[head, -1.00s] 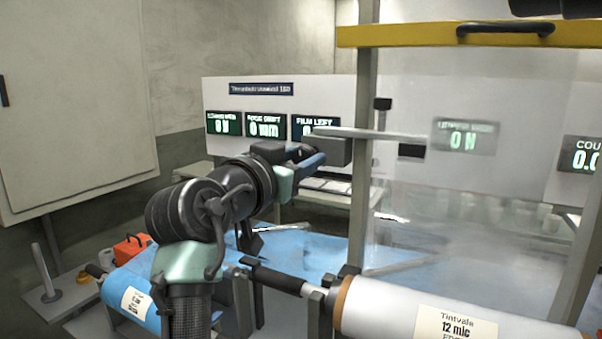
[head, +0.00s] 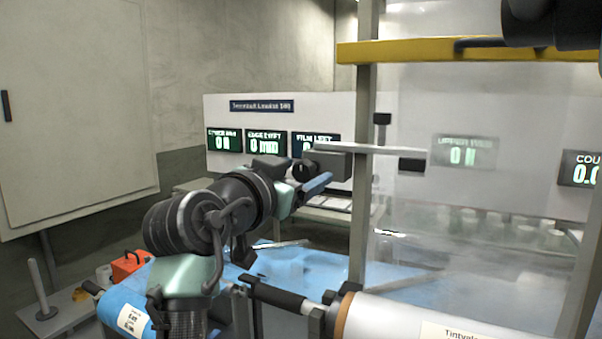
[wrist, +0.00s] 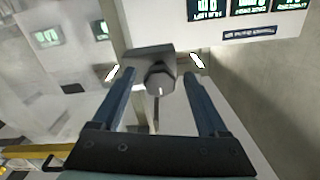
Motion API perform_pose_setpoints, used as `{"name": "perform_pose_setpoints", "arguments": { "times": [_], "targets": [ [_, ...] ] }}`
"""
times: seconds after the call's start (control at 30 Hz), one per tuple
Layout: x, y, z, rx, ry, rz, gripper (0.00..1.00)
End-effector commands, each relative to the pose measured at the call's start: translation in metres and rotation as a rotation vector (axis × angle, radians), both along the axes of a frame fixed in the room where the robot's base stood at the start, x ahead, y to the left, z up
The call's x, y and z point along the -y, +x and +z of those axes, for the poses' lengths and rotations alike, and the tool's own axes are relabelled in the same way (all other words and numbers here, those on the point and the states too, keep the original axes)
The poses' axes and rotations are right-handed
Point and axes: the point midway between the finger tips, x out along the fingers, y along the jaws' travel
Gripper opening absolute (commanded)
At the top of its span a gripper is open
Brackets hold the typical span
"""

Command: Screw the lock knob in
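The lock knob (wrist: 158,76) is a dark round knob with a pale line on its face. It sits on a grey block (wrist: 150,58) facing my gripper; in the head view the knob (head: 303,172) shows at the left end of the block (head: 333,163). My gripper (wrist: 155,68) has two blue fingers. They are spread wide, one on each side of the knob, with gaps, and hold nothing. In the head view one blue finger (head: 318,184) shows just below the knob. How deep the knob is seated cannot be told.
A flat grey bar (head: 365,150) runs right from the block, past an upright post (head: 363,110). A clear film sheet hangs behind it. A film roll (head: 400,327) lies below right.

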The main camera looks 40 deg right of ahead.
Motion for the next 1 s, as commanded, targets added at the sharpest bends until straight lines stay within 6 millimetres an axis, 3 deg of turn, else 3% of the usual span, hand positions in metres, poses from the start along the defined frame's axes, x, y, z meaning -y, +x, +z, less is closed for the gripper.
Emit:
{"name": "perform_pose_setpoints", "arguments": {
  "times": [0.37, 0.8, 1.0],
  "targets": [
    [-0.009, -0.003, 0.0, 0.0, -0.004, 0.001, 0.76],
    [-0.092, -0.037, -0.001, 0.001, -0.002, 0.002, 0.76],
    [-0.115, -0.047, -0.001, 0.0, -0.002, 0.002, 0.76]
  ]
}}
